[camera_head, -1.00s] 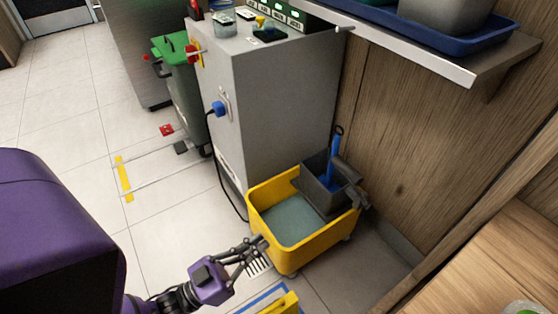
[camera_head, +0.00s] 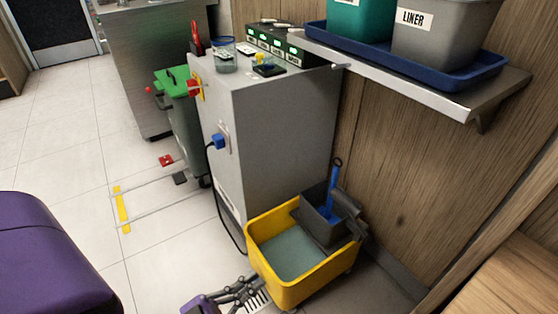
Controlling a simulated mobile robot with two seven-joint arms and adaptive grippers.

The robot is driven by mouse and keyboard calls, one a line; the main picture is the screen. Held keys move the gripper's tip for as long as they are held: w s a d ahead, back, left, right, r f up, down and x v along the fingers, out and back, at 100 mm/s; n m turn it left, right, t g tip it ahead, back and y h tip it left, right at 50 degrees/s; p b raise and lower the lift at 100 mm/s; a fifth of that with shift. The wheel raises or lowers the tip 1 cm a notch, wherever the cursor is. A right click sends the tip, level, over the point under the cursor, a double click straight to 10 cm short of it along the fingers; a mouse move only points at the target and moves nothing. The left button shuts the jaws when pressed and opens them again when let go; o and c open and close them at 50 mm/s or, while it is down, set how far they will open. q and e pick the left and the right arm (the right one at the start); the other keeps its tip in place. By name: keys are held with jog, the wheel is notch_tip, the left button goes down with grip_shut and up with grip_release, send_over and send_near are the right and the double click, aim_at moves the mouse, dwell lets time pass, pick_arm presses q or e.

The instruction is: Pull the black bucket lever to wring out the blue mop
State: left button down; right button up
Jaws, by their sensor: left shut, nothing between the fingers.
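A yellow mop bucket (camera_head: 302,285) stands on the floor against the grey cabinet, with grey-green water or floor inside. A dark grey wringer (camera_head: 318,222) sits in its back right part. A blue mop handle (camera_head: 332,188) with a black looped top stands upright in the wringer. A dark lever-like part (camera_head: 350,212) shows at the wringer's right side. My left gripper (camera_head: 259,299) is shut and empty, low at the bucket's front left side; I cannot tell whether it touches the bucket. My right gripper is not in view.
A tall grey cabinet (camera_head: 270,135) stands behind the bucket, with a blue plug and black cable on its side. A shelf (camera_head: 440,90) with a blue tray overhangs at right. A green-lidded bin (camera_head: 180,115) stands left.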

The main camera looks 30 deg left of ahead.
pick_arm(q)
jog(key=w+d+r+g+p, duration=0.1)
jog(key=w+d+r+p, duration=0.2)
jog(key=w+r+p, duration=0.45)
jog(key=w+d+r+m+g+p, duration=0.15)
jog(key=w+r+p, duration=0.25)
jog(key=r, duration=0.6)
jog(key=w+d+r+p, duration=0.3)
jog(key=w+r+p, duration=0.3)
jog(key=r, duration=0.3)
jog(key=f+g+y, duration=0.1)
jog(key=f+n+g+y, duration=0.1)
jog(key=f, duration=0.1)
jog(key=f+g, duration=0.1)
jog(key=f, duration=0.1)
jog(key=shift+w+a+f+n+y, duration=0.2)
jog(key=shift+w+a+n+y, duration=0.05)
jog(key=shift+a+n+y, duration=0.15)
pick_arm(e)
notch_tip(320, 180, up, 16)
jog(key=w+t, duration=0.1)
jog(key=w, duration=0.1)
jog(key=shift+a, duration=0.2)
pick_arm(q)
jog(key=shift+w+d, duration=0.1)
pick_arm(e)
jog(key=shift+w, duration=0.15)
